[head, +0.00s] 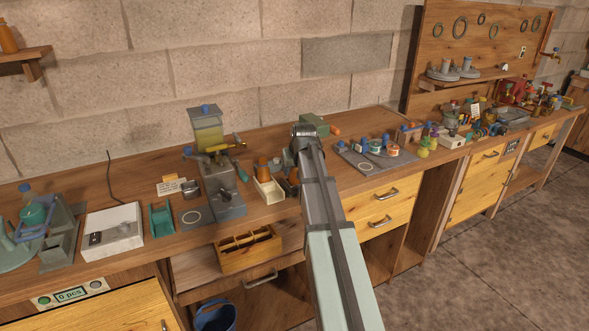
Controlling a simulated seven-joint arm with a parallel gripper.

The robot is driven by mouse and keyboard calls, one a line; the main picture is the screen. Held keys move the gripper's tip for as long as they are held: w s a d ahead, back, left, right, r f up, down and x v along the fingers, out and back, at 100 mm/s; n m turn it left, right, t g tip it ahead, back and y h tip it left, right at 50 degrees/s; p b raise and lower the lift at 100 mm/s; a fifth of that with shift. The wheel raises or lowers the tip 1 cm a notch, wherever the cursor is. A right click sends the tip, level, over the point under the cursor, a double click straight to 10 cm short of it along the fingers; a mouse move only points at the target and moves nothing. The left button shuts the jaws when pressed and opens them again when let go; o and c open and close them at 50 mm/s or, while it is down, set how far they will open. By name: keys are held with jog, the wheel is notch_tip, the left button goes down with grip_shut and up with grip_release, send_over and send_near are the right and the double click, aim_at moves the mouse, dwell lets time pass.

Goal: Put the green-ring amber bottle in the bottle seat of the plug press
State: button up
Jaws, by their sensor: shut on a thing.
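My arm reaches in from the bottom and bends at a grey joint over the middle of the bench. My gripper is hidden behind the arm, so neither its fingers nor anything between them shows. Small amber-orange shapes (263,164) stand just left of the arm, behind a cream bin. They are too small to tell whether one has a green ring. A grey bench device (220,185) with a yellowish tank and blue knobs stands left of them. I cannot tell whether it is the plug press, and no bottle seat can be made out.
The cream bin (268,188) and a wooden divided box (248,250) lie left of my arm. A white box (113,232) and green holder (161,219) stand further left. A grey mat with small jars (375,146) lies right. Bare bench shows along the front edge.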

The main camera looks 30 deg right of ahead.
jog(key=o, duration=1.1)
jog(key=shift+f, duration=0.1)
jog(key=v, duration=1.2)
